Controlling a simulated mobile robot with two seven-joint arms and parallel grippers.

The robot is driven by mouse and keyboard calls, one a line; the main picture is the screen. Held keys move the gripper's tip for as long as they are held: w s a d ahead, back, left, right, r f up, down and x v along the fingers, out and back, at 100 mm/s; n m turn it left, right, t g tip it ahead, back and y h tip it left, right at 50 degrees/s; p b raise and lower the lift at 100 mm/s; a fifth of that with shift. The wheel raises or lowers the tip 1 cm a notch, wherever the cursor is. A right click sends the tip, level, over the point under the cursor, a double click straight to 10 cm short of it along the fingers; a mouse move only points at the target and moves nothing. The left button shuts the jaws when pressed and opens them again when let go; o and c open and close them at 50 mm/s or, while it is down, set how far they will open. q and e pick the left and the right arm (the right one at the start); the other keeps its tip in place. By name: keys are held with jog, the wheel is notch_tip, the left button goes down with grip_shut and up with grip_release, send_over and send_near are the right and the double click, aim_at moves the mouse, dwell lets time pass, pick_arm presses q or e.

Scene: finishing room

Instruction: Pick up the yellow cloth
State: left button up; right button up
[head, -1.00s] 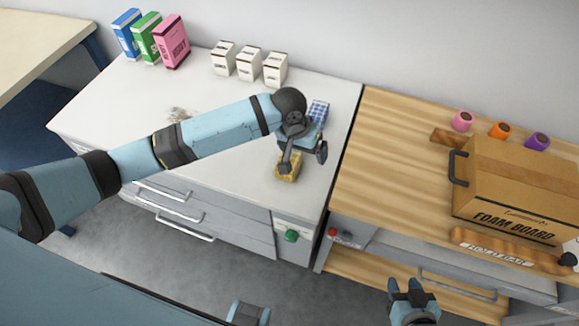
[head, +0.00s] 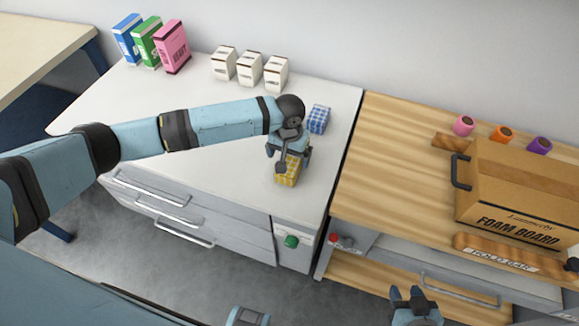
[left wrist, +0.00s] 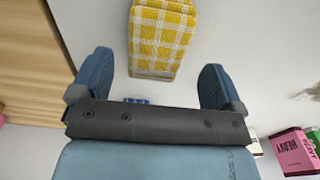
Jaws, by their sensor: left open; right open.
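The yellow checked cloth (head: 288,172) lies folded on the white counter near its front right corner. In the left wrist view the yellow cloth (left wrist: 162,38) lies ahead, centred between the finger lines and beyond the fingertips. My left gripper (head: 286,160) is open just above and behind the cloth in the head view. It also shows in the left wrist view (left wrist: 156,78), with nothing between its fingers. I cannot tell whether it touches the cloth. My right gripper (head: 415,298) is open and empty at the bottom of the head view, in front of the wooden counter's drawers.
A blue checked cloth (head: 319,119) lies behind the yellow one. White boxes (head: 249,69) and coloured boxes (head: 172,45) stand at the back. The wooden-topped counter (head: 385,150) at right carries a foam board box (head: 520,190) and coloured rolls (head: 501,133). The white counter's middle is clear.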

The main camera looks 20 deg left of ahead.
aim_at(290, 162)
pick_arm(q)
notch_tip(290, 162, down, 5)
jog(key=shift+s+d+r, duration=0.1)
jog(key=shift+s+d, duration=0.05)
jog(key=c, duration=1)
jog(key=shift+r, duration=0.15)
notch_tip(290, 162, up, 20)
jog(key=shift+f, duration=0.1)
